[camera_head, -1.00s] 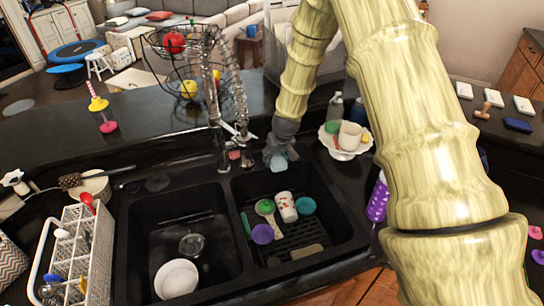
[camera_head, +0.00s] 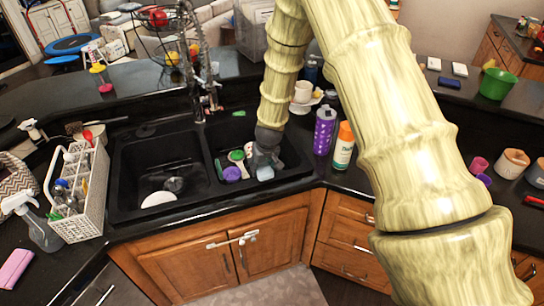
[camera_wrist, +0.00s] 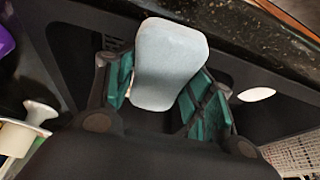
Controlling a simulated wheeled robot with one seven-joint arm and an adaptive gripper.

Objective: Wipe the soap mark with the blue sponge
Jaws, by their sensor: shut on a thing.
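The blue sponge (camera_wrist: 170,62), pale grey-blue with rounded corners, is between the teal-padded fingers of my gripper (camera_wrist: 165,95) in the wrist view. My gripper is shut on it. In the head view my gripper (camera_head: 263,163) is low in the right basin, and the sponge (camera_head: 265,174) shows as a pale blue patch at its tip. I cannot tell whether the sponge touches the basin. I cannot make out a soap mark in either current view; my arm and gripper cover part of the right basin.
The right basin (camera_head: 290,155) also holds a purple round item (camera_head: 231,174) and a green-and-white item (camera_head: 237,156). The left basin holds a white plate (camera_head: 159,199). A purple bottle (camera_head: 324,130) and an orange-capped bottle (camera_head: 343,147) stand right of the sink. A white rack (camera_head: 92,198) stands left.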

